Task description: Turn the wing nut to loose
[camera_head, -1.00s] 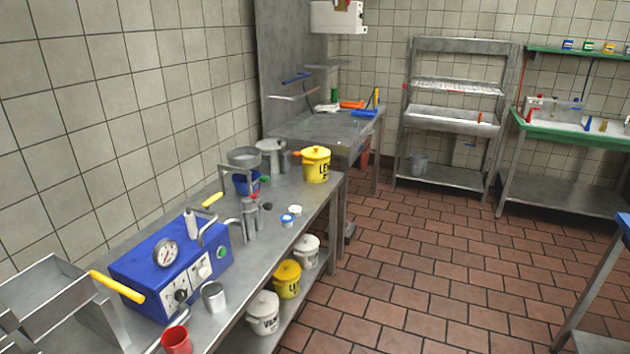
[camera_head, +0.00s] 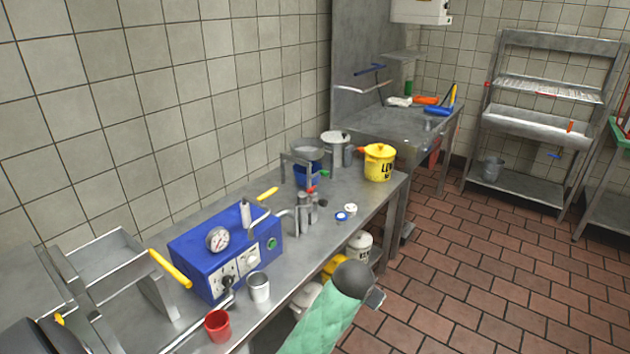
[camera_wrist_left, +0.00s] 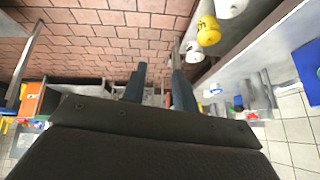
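I cannot pick out a wing nut for certain in either view. The blue machine (camera_head: 200,252) with a round gauge, dark knobs and yellow-handled lever stands on the steel table. Behind it is an upright metal fitting (camera_head: 305,212) with a small red top. A green-sleeved arm of mine (camera_head: 322,325) reaches up from the bottom edge beside the table; its far end is only partly visible. In the left wrist view, my left gripper (camera_wrist_left: 159,75) has its two fingers apart with nothing between them. My right gripper cannot be made out.
The steel table (camera_head: 325,235) also holds a red cup (camera_head: 218,326), a metal cup (camera_head: 259,287) and a yellow pot (camera_head: 379,163). More pots stand on its lower shelf. The tiled floor (camera_head: 470,270) to the right is clear. A tiled wall backs the table.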

